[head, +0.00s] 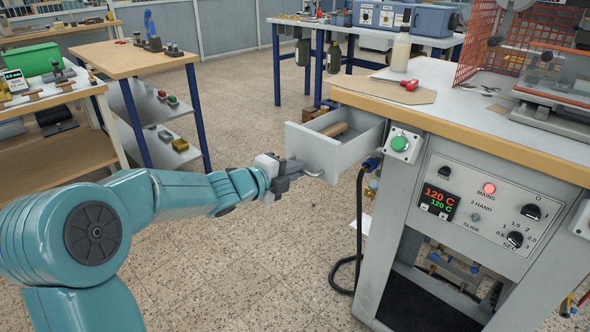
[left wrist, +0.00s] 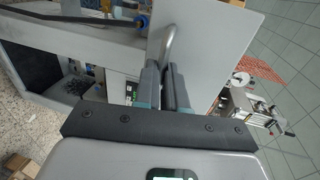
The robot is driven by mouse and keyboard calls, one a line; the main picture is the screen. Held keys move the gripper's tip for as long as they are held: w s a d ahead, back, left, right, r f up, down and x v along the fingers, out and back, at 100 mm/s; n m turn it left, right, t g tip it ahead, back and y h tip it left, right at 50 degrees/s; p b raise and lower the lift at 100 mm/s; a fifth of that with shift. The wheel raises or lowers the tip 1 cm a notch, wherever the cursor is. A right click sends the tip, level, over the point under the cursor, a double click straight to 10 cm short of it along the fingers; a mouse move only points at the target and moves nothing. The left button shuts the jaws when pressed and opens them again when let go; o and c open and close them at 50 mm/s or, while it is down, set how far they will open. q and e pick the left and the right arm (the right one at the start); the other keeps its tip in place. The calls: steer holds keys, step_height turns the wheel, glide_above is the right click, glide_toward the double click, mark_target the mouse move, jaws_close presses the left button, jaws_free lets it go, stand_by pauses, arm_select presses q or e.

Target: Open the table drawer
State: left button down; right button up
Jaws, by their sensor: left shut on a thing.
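The table drawer (head: 338,142) is a light grey box that sticks out from the left side of the machine table (head: 470,138). Its inside shows, with a wooden-looking piece (head: 335,129) lying in it. My left gripper (head: 293,170) is at the drawer's front, shut on the curved metal handle (head: 313,172). In the left wrist view the fingers (left wrist: 168,88) close around the handle bar (left wrist: 173,42), in front of the grey drawer front (left wrist: 218,45). My right gripper is not in view.
A control panel (head: 480,205) with a display and knobs is on the machine's front. A green button box (head: 400,143) sits beside the drawer, and a black cable (head: 358,230) hangs below. A wooden-topped bench (head: 130,58) stands at left. The speckled floor (head: 240,270) below the drawer is clear.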

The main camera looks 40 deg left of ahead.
arm_select(q)
steer(key=shift+w, duration=0.15)
steer(key=c, duration=1.2)
jaws_free()
steer(key=p+v, duration=0.2)
steer(key=v, duration=1.4)
steer(key=shift+d+r+p, duration=0.1)
steer(key=shift+p, duration=0.25)
